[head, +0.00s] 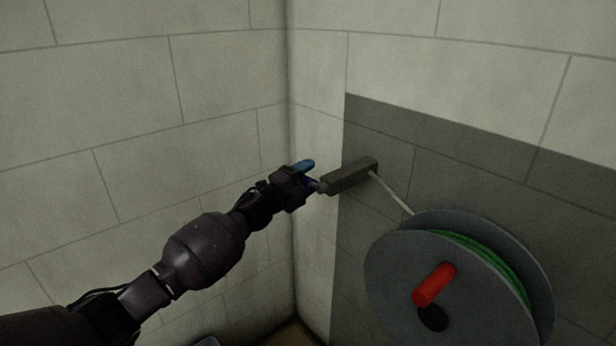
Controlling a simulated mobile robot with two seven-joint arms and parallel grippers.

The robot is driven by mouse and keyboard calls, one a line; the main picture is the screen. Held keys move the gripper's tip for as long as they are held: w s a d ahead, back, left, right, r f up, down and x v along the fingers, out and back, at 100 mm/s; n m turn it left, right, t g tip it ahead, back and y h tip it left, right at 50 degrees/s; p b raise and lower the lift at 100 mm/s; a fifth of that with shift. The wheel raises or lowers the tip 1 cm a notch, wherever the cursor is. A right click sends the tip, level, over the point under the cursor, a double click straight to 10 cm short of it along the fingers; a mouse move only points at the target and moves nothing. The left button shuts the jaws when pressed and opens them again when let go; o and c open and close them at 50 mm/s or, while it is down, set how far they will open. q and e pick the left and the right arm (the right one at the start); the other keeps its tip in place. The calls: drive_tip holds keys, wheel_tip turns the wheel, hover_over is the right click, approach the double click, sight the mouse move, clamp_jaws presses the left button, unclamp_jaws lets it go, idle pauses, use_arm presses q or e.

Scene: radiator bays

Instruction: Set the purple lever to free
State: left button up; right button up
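My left arm reaches in from the lower left, and its gripper (308,174) is at the near end of a dark grey box (349,176) on the right wall. One blue finger shows at the top of the gripper. Just below it is a small blue-purple piece (312,185) against the end of the box. I cannot tell whether this piece is the purple lever or the other finger. The gap between the fingers is hidden, so the grip is unclear. My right gripper is out of view.
A grey reel (392,270) with green line (482,256) and a red handle (434,284) is at the lower right. A pale rod or cable (391,192) runs from the box toward it. A wall corner is just left of the box. The left wall is bare.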

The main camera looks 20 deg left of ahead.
use_arm(q)
drive_tip(key=shift+s+a+f, duration=0.1)
drive_tip(key=shift+s+a, duration=0.25)
drive_tip(key=shift+s, duration=0.1)
drive_tip(key=v, duration=0.9)
drive_tip(key=shift+s+a+p, duration=0.15)
drive_tip(key=shift+s+p, duration=0.15)
drive_tip(key=shift+p, duration=0.15)
